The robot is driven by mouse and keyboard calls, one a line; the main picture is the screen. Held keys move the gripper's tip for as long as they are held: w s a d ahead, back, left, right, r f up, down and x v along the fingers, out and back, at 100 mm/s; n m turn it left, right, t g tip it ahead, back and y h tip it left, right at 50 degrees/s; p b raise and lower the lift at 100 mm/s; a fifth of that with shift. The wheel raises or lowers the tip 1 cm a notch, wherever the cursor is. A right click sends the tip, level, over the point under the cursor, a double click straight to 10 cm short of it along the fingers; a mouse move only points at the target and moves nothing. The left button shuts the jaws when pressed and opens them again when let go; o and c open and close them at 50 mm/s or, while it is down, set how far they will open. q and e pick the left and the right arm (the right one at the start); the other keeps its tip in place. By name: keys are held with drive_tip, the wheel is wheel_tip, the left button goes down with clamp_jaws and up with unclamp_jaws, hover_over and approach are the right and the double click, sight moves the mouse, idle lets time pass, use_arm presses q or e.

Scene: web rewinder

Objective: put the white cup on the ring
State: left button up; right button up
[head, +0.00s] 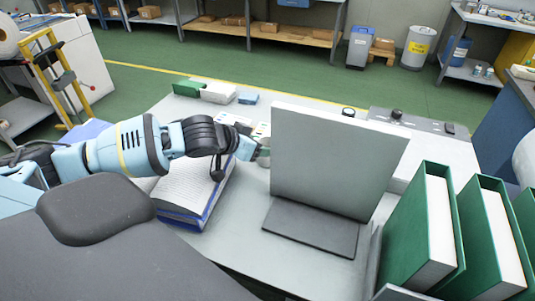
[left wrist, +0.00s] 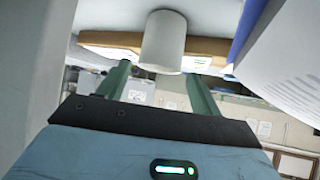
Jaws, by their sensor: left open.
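The white cup (left wrist: 163,42) shows in the left wrist view, just beyond my left gripper's fingertips and roughly in line with the gap between them. My left gripper (left wrist: 157,72) is open, with its two green fingers apart and nothing held between them. In the head view my left gripper (head: 250,150) is partly hidden by its own wrist, above the table left of the grey upright panel. I cannot make out the cup clearly there. I cannot identify the ring in either view. My right gripper is not in view.
A thick open book with a blue cover (head: 182,218) lies under my left arm. The grey upright panel (head: 335,160) stands close right of the gripper. Green binders (head: 420,230) stand at the right. A tan-edged board (left wrist: 105,40) is behind the cup.

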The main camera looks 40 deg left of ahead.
sight(267, 145)
use_arm(q)
drive_tip(key=x, duration=0.5)
drive_tip(key=c, duration=0.8)
drive_tip(key=shift+r, duration=0.1)
